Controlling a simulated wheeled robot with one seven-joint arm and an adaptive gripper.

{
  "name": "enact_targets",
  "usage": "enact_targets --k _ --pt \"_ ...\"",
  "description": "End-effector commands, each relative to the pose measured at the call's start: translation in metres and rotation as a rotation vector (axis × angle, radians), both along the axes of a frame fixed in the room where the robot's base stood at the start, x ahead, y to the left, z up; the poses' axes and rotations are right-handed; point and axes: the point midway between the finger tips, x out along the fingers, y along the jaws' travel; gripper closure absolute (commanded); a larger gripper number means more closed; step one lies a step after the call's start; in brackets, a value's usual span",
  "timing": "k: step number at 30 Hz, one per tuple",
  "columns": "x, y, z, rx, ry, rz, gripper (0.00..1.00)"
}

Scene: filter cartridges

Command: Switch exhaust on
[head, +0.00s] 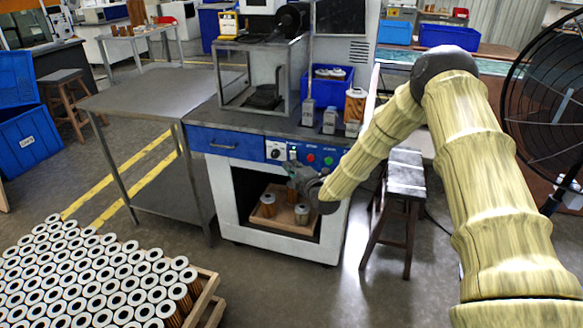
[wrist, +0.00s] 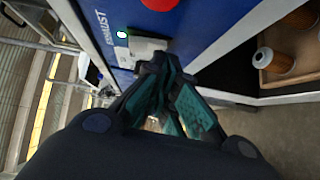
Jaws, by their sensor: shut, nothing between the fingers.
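The exhaust switch (wrist: 148,46) is a pale block on the blue panel beside the EXHAUST lettering (wrist: 100,42) in the wrist view. A small bright green-and-white lamp (wrist: 122,34) shows at its edge. In the head view the exhaust switch (head: 293,152) is small, just above my gripper (head: 294,172). In the wrist view my gripper (wrist: 160,68) is shut and empty, with its dark teal fingers right at the block and overlapping part of it. I cannot tell whether they touch, or the switch's position.
A red button (head: 311,158) and a black dial (head: 275,154) flank the switch on the cabinet front. Below, an open bay holds a wooden tray (head: 265,220) with filter cartridges. A stool (head: 405,180) stands at right, and a metal table (head: 150,92) at left.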

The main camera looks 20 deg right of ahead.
Motion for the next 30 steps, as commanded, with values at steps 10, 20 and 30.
enact_targets --k 10,20,30 --pt "-0.019 0.026 -0.004 -0.002 0.002 0.009 1.0" --pt "-0.077 0.017 -0.01 -0.001 0.003 0.007 1.0" --pt "-0.115 0.009 -0.013 0.0 0.001 0.006 1.0"
